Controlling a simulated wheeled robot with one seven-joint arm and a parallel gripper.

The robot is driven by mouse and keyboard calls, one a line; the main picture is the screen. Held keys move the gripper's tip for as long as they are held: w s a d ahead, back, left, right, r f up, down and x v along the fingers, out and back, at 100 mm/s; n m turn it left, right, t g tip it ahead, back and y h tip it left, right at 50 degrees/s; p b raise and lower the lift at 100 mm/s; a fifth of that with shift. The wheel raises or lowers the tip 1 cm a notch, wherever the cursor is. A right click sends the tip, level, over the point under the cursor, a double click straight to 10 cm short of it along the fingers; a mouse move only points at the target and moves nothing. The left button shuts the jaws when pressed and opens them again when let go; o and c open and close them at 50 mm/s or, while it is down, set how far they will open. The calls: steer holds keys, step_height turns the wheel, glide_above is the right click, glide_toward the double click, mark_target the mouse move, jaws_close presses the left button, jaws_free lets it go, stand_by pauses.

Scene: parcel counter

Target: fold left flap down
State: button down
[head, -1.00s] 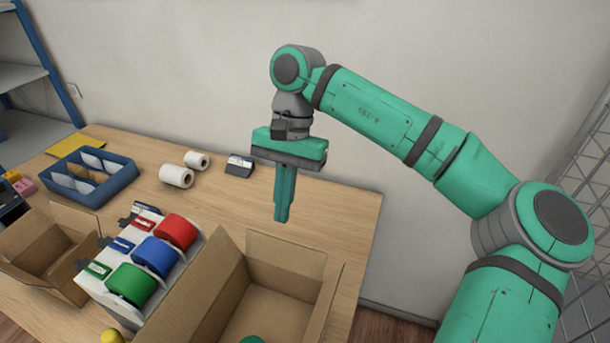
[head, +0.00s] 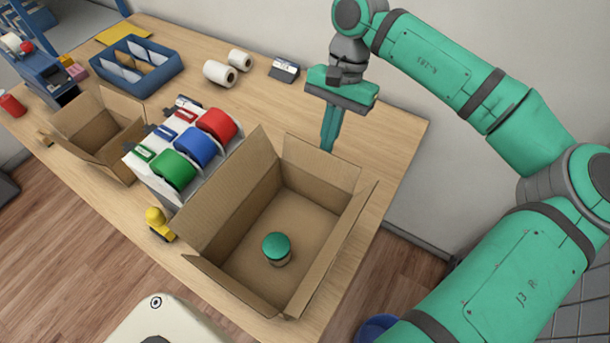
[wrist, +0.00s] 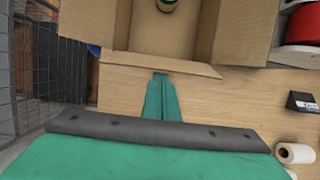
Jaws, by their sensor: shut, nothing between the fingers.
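An open cardboard box (head: 300,205) stands on the counter with its flaps raised; a jar with a green lid (head: 277,248) is inside. The left flap (head: 220,195) stands up and leans outward beside the tape dispenser. The far flap (head: 320,163), right flap (head: 358,215) and near flap (head: 225,288) are also unfolded. My gripper (head: 328,148) is shut and empty, pointing down just behind the far flap. In the wrist view my gripper (wrist: 161,78) points down beside the far flap (wrist: 160,65), apparently not gripping it.
A tape dispenser (head: 150,165) with red, blue and green rolls stands close to the left flap. Bare counter (head: 280,110) lies behind the box.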

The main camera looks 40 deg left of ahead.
steer(key=s, duration=0.2)
steer(key=s+r, duration=0.1)
steer(key=s, duration=0.1)
steer(key=shift+d, duration=0.1)
steer(key=s+f, duration=0.4)
steer(key=s, duration=0.1)
steer(key=shift+d, duration=0.2)
stand_by(0.4)
steer(key=shift+f, duration=0.2)
step_height(320, 180, up, 9)
stand_by(0.7)
